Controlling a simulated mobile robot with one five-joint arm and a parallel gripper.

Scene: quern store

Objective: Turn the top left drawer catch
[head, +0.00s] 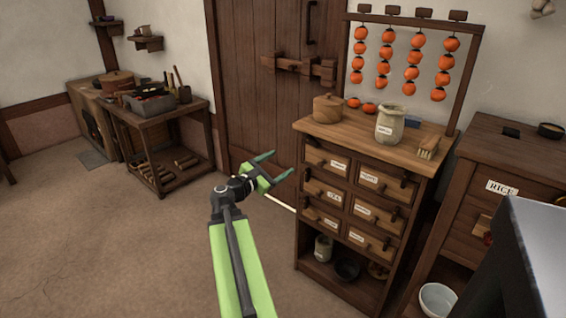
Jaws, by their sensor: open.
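The small wooden drawer chest (302,232) stands right of centre, with drawers in two columns. Its top left drawer (327,158) is closed and has a pale label. The small dark catch (348,168) appears at that drawer's right end; its angle is too small to tell. My gripper (281,163), with dark green fingers, is open and empty. In the picture it is just left of the chest, in front of the plank door, apart from the catch.
On the chest top are a round wooden box (328,108), a jar (390,125) and a brush (428,149). Strings of orange fruit (384,68) hang above. A RICE cabinet (510,150) stands right. A workbench (157,125) stands left; the floor between is clear.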

